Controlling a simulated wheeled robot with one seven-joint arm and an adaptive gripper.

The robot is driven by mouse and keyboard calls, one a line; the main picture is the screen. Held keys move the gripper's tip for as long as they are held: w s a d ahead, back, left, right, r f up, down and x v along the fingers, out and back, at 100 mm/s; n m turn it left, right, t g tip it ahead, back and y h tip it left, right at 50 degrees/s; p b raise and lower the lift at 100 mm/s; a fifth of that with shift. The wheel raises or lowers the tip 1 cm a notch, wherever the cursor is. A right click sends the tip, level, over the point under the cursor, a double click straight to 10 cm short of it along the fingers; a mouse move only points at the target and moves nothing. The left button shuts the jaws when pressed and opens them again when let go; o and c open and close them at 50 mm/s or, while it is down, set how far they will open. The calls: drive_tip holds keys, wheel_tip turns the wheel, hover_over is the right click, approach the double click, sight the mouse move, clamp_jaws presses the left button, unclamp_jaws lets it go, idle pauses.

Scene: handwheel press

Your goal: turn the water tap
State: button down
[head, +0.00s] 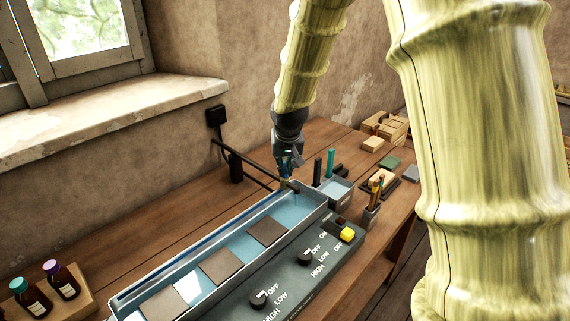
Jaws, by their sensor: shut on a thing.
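The water tap (255,172) is a dark, thin pipe reaching from the wall side out over the far end of a long trough. My gripper (288,170) points down at the tap's outer end, above the trough's far corner. It is shut on the tap there. The fingers hide the gripped part, so I cannot tell the handle's angle. A bluish piece and a small brassy tip show around the fingertips. No running water can be made out.
The metal trough (318,212) holds blue water and several dark flat plates. A control panel (331,256) with knobs and a yellow switch runs along its front. Pen holder (371,217), small tray (339,190) and wooden blocks (388,127) stand to the right. Bottles (62,281) are front left.

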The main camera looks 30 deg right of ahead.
idle(0.3)
drive_tip(key=c, duration=1.5)
unclamp_jaws()
drive_tip(key=shift+r, duration=0.1)
drive_tip(key=v, duration=1.2)
